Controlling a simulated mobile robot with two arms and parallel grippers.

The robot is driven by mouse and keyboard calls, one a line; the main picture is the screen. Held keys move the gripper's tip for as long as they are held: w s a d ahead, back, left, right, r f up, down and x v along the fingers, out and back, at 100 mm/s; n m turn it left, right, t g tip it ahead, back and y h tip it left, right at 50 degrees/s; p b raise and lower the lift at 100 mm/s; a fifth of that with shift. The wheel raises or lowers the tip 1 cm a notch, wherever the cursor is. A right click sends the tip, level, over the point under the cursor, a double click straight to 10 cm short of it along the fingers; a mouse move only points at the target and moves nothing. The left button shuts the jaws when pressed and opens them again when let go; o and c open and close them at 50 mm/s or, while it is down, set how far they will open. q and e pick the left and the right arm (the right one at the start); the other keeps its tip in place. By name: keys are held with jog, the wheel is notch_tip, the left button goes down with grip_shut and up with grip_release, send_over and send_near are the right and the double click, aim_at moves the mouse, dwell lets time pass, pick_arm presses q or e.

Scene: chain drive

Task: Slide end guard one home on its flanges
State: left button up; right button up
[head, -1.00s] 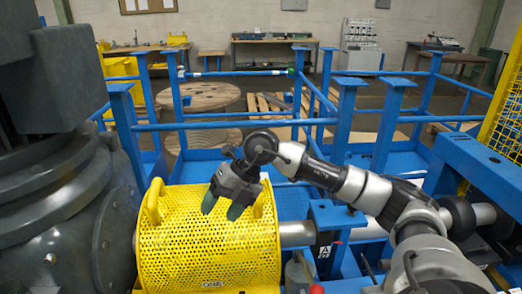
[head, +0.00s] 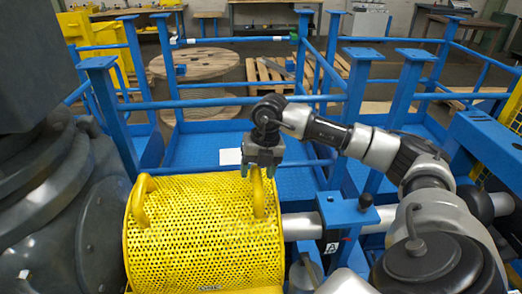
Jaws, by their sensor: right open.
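The end guard (head: 205,240) is a yellow perforated half-drum cover with two raised loop handles, in the lower middle of the head view. Its left handle (head: 137,200) is clear. Its right handle (head: 258,195) stands just under my right gripper (head: 262,174). That gripper points down, open, with its fingertips about at the top of this handle. I cannot tell whether they touch it. The flanges under the guard are hidden. My left gripper is not in view.
A large dark grey machine housing (head: 50,210) stands close on the guard's left. A steel shaft (head: 300,226) and blue post (head: 347,212) are on its right. Blue railings (head: 235,102) run behind, with a wooden cable reel (head: 194,66) beyond.

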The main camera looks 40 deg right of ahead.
jog(key=f, duration=0.3)
jog(key=shift+w+a+f+p, duration=0.2)
jog(key=shift+a+f+p, duration=0.1)
jog(key=shift+f, duration=0.05)
jog(key=shift+c, duration=0.4)
jog(key=c, duration=0.5)
grip_shut()
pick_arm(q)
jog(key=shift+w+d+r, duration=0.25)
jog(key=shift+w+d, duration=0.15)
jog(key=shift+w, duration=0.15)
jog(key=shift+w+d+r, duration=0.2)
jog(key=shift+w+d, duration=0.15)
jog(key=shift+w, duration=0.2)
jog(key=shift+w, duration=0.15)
